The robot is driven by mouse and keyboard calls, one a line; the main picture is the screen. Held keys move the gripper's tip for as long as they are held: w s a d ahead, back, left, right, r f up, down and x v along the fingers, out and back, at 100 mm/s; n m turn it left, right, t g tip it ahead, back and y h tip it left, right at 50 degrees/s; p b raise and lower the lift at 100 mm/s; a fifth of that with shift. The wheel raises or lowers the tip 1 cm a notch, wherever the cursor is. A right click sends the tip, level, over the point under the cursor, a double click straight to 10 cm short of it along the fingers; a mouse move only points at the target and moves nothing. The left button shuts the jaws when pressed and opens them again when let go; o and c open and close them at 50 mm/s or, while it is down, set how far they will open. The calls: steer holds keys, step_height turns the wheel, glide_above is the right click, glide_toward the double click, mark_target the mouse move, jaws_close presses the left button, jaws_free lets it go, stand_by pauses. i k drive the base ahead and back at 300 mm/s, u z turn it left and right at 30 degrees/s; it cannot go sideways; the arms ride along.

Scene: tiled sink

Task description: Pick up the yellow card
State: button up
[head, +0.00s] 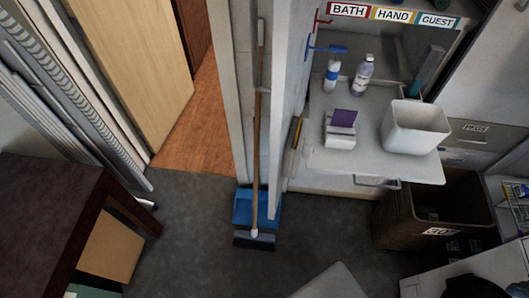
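I cannot make out a loose yellow card in the head view. A purple card (344,117) stands in a small white holder (340,136) on the white counter. The HAND label (393,15) on the shelf edge has a yellowish border, between the BATH label (348,9) and the GUEST label (438,20). A thin tan item, too small to identify, shows at the edge of the partition left of the counter. My gripper cannot be made out in this view.
A white bin (414,127) and two bottles (364,75) stand on the counter (390,168). A broom (257,150) and blue dustpan (243,208) stand by the partition. A dark table (50,215) is at left. Grey floor (200,235) between is clear.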

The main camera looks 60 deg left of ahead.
mark_target(296, 137)
steer(key=k, duration=0.55)
steer(key=u, duration=1.7)
steer(key=i, duration=0.5)
